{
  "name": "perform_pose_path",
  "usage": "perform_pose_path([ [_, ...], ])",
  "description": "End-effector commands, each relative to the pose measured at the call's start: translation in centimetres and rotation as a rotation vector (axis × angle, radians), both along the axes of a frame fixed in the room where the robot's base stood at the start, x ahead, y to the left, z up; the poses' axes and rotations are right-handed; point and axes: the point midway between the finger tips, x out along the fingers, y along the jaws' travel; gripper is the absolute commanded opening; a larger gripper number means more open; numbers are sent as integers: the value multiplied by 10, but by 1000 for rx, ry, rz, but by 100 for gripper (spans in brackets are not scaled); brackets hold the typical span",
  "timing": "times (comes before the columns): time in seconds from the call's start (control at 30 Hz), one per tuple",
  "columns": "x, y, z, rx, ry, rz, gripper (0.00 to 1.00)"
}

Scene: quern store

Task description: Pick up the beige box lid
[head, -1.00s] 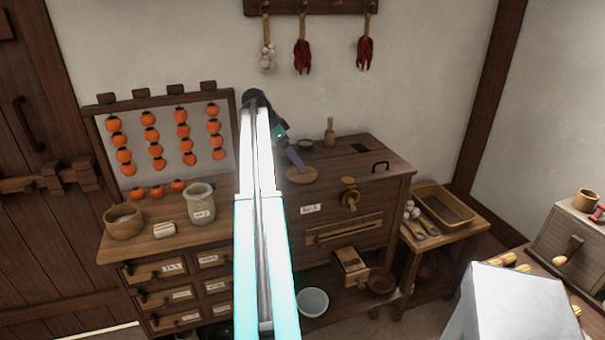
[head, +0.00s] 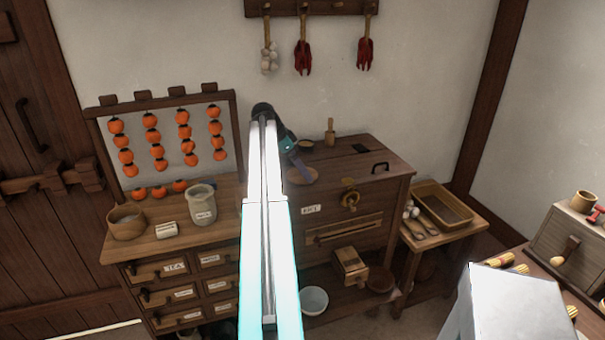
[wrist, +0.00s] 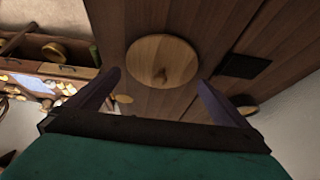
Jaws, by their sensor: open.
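In the wrist view my gripper (wrist: 159,77) is open, with one finger on each side of the lid's near part and nothing held. Whether the fingers touch the lid I cannot tell. My arm hides part of the cabinet's left end.
A small bowl (head: 305,145) and an upright wooden peg (head: 330,132) stand behind the lid. A grey jar (head: 202,204) and a persimmon rack (head: 165,145) are to the left. A side table with a tray (head: 443,204) is to the right.

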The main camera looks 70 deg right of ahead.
Motion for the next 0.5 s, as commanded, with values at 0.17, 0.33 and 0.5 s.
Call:
perform_pose_path([
  [0.17, -6, -5, -12, 0, 0, 0, 100],
  [0.33, -7, -6, -16, 0, 0, 0, 100],
  [0.5, -8, -7, -16, -1, -1, -2, 100],
])
